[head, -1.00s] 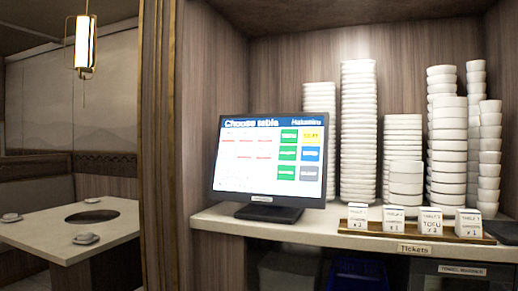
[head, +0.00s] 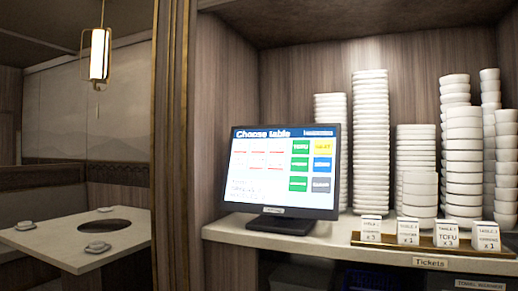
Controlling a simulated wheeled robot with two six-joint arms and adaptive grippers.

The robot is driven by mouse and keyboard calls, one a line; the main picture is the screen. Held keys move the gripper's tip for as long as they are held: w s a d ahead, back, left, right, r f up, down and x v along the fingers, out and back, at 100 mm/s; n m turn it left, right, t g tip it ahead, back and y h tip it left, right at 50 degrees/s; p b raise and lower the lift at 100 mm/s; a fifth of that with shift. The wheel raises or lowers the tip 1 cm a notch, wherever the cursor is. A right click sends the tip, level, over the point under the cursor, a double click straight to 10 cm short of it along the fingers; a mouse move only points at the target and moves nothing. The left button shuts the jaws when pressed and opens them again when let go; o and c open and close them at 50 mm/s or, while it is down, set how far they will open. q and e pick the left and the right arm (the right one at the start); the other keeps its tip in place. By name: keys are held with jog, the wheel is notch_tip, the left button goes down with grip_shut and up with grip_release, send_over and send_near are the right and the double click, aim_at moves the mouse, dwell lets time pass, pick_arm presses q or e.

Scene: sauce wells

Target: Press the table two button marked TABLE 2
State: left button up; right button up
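A touch screen (head: 281,186) on a black stand faces me from the shelf, headed "Choose table". On its left side are pale table buttons (head: 254,160) with red marks, in two rows; their labels are too small to read, so I cannot tell which one says TABLE 2. On its right side are green buttons (head: 299,164), a yellow one (head: 322,146), a blue one (head: 321,164) and a grey one (head: 321,184). Neither of my grippers shows in the head view.
Tall stacks of white bowls (head: 370,140) stand right of the screen. Ticket cards (head: 447,234) stand on a wooden tray at the shelf's front edge (head: 350,262). A wooden partition (head: 176,150) stands at left, with a dining table (head: 75,240) beyond. The space before the screen is clear.

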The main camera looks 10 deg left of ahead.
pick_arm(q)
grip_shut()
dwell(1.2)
